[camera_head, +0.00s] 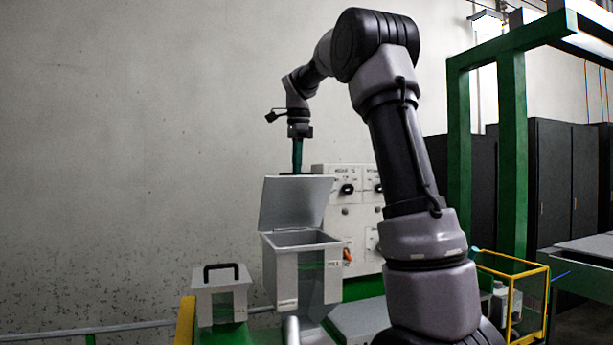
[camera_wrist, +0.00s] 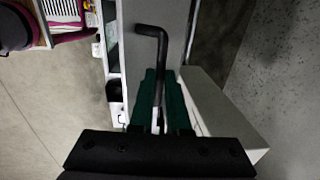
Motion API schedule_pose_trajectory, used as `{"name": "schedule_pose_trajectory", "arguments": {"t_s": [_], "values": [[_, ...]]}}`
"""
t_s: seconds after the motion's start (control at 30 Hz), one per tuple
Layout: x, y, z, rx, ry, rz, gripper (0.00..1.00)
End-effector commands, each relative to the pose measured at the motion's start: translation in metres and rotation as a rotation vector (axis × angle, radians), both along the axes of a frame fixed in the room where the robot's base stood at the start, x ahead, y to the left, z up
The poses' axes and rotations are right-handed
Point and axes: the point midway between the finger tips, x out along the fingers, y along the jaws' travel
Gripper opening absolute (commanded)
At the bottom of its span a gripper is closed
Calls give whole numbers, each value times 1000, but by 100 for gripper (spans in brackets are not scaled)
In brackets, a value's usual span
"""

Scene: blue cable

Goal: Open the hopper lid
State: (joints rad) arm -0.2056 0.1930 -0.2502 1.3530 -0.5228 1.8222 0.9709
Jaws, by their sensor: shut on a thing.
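The hopper (camera_head: 300,240) is a grey open-topped box with a small window in its front, seen in the head view. Its grey lid (camera_head: 295,204) stands raised, tilted up and back from the rear edge, and the dark opening shows. My gripper (camera_head: 297,168) is just above the lid's top edge, pointing down. In the wrist view my green fingers (camera_wrist: 161,80) are shut on a black bent handle (camera_wrist: 150,30) beside a grey panel. The handle's grip is partly hidden between the fingers, and in the head view it is hardly visible.
A smaller grey box (camera_head: 221,290) with a black handle stands left of the hopper. A white control panel (camera_head: 350,188) with knobs is behind it. A yellow-framed basket (camera_head: 512,285) and green frame (camera_head: 513,140) stand right. The wall above the left side is clear.

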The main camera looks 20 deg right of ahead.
Motion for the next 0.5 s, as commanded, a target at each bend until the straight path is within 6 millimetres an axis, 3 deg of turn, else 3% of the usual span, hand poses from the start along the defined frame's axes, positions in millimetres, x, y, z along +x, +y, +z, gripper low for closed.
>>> {"name": "schedule_pose_trajectory", "arguments": {"t_s": [0.13, 0.5], "values": [[25, 0, 3, -2, 8, 2, 0], [67, 0, 7, 0, 115, -2, 0]]}}
